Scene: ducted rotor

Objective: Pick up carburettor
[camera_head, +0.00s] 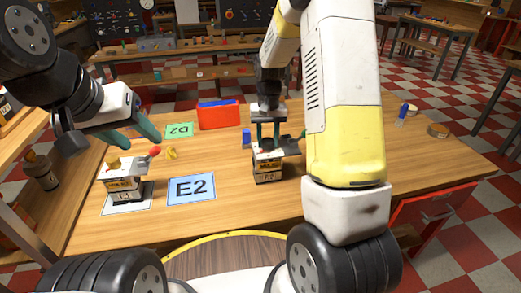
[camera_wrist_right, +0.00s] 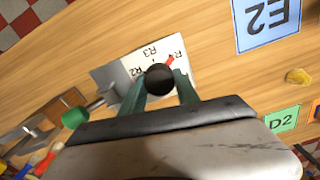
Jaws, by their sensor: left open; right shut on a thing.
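No part is clearly recognisable as the carburettor. Two small boxy units with yellow bands stand on the table: one at the left (camera_head: 124,186) on a white card, with a red ball beside its top, and one right of centre (camera_head: 268,174). My right gripper (camera_head: 267,143) points down at the top of the right unit. In the right wrist view its fingers close around a black round knob (camera_wrist_right: 160,80) above a white plate (camera_wrist_right: 122,75) lettered R2, R3, R4. My left gripper (camera_head: 144,141) is open and empty, above and beside the left unit.
A blue E2 card (camera_head: 191,189) lies between the units. Behind are a green D2 card (camera_head: 179,130), a yellow piece (camera_head: 172,153) and a red box (camera_head: 219,115). A green-knobbed lever (camera_wrist_right: 75,117) is beside the right gripper. The table's front middle is clear.

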